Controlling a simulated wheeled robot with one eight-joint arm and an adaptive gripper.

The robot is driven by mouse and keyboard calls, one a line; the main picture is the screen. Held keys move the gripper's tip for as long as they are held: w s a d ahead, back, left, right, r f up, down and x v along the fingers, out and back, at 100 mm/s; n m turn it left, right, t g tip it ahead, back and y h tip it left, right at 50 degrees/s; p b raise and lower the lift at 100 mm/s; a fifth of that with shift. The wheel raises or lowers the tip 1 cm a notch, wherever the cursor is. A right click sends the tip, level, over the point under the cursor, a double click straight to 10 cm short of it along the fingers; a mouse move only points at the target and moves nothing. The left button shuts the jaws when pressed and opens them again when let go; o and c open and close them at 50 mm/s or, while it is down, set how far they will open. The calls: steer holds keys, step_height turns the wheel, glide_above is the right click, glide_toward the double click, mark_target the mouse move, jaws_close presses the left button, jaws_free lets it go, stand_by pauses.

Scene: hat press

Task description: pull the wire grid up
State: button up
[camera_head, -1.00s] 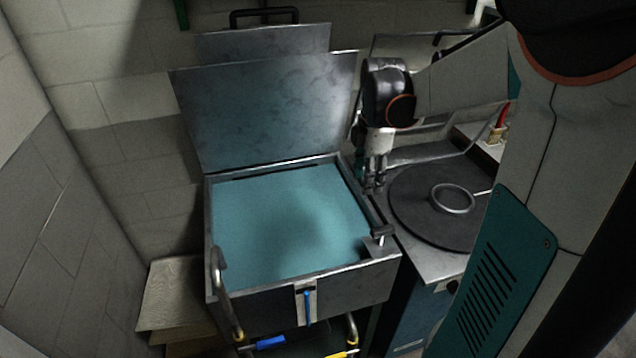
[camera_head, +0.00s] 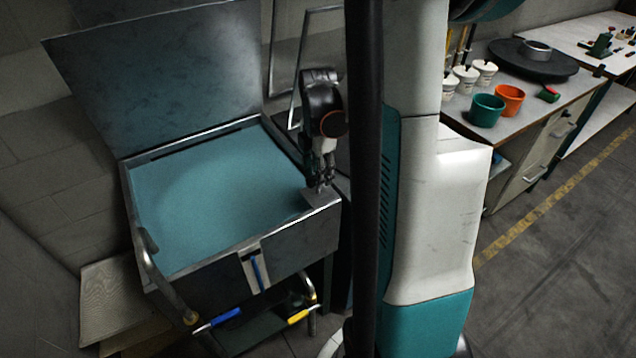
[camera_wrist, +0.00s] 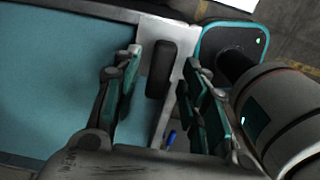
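The metal tank (camera_head: 290,238) stands with its lid (camera_head: 160,75) raised and teal liquid (camera_head: 215,190) inside. No wire grid shows; anything under the liquid is hidden. A short dark handle (camera_wrist: 160,68) sits on a pale metal plate at the tank's corner; the plate (camera_head: 322,199) also shows in the head view. My gripper (camera_head: 321,183) is over that corner. In the wrist view my gripper (camera_wrist: 163,62) is open, one finger on each side of the handle, with gaps left between. I cannot tell how far the fingertips reach down.
A blue lever (camera_head: 258,273) hangs on the tank's front, with a bent metal rail (camera_head: 155,265) at its left. Boards (camera_head: 108,298) lean low at the left. A counter at the right holds white cups (camera_head: 466,76), a teal pot (camera_head: 487,110) and an orange pot (camera_head: 510,100). The floor at right is clear.

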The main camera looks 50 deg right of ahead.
steer(key=shift+f+b, duration=0.3)
steer(key=shift+f, duration=0.9)
jaws_close()
step_height(320, 180, up, 22)
steer(key=p, duration=1.5)
steer(key=shift+r, duration=0.25)
steer(key=shift+w, duration=0.1)
jaws_free()
